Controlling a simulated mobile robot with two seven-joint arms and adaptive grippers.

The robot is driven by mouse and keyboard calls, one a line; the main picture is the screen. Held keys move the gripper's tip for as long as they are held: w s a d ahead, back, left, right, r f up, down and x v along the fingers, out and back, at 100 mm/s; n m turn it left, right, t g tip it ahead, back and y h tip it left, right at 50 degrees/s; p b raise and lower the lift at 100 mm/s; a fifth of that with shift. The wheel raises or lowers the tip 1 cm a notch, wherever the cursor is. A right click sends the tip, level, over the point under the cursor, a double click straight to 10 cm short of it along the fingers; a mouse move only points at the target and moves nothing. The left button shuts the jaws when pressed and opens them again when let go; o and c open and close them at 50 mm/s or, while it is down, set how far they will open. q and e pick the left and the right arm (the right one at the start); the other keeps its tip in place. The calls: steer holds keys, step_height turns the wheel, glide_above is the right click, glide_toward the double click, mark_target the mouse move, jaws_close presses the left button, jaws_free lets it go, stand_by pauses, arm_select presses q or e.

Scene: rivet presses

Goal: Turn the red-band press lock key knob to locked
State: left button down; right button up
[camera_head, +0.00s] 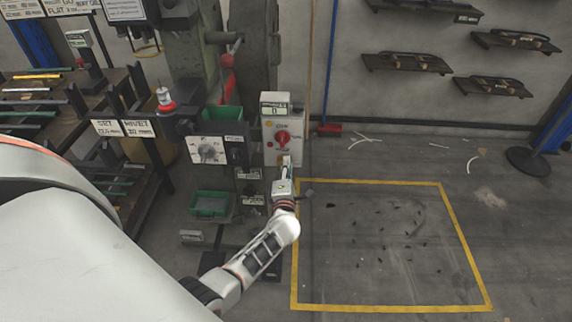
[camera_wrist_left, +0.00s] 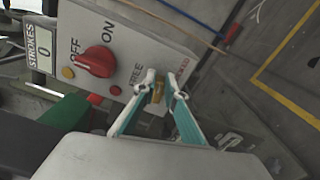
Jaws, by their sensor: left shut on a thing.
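The press control box (camera_head: 271,135) is a grey panel with a red rotary knob (camera_head: 283,138) marked OFF and ON; it also shows in the left wrist view (camera_wrist_left: 95,62). Below it, between the FREE label and a partly hidden red label, is a small brass key knob (camera_wrist_left: 158,92). My left gripper (camera_head: 286,163) is at the lower part of the box. In the left wrist view its two fingertips (camera_wrist_left: 160,88) are closed around the brass key knob. The knob's exact angle is partly hidden by the fingers. My right gripper is in neither view.
The stroke counter (camera_head: 274,109) above the box reads 0. A yellow-outlined floor area (camera_head: 380,240) with small dark scraps is at the right. Shelves (camera_head: 408,63) hang on the back wall.

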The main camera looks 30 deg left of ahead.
arm_select(q)
steer(key=shift+f+m, duration=0.2)
steer(key=shift+m, duration=1)
steer(key=shift+f, duration=0.1)
steer(key=c, duration=2.1)
jaws_free()
steer(key=v, duration=1.2)
